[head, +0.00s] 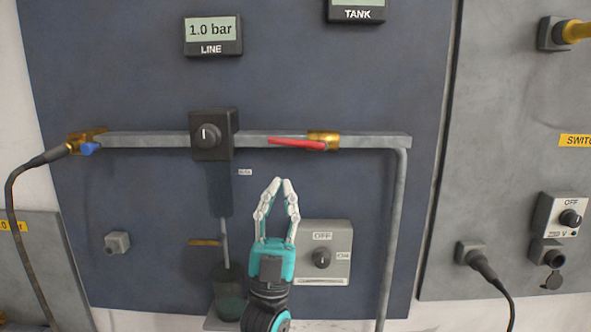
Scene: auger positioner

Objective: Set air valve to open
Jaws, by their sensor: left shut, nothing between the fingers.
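The air valve, with a red lever handle (297,144) on a brass body (323,139), sits on the horizontal grey pipe in the head view. The red handle lies nearly along the pipe, pointing left from the brass body. My left gripper (279,181) is below and slightly left of the handle, with its fingers pointing up. Its fingertips are together and empty, apart from the handle. My right gripper does not show.
A regulator with a black knob (207,135) sits on the pipe left of the handle. A LINE display (212,36) reads 1.0 bar. A grey OFF/ON switch box (335,252) is right of my gripper. A blue-handled brass fitting (88,146) and black cable are at left.

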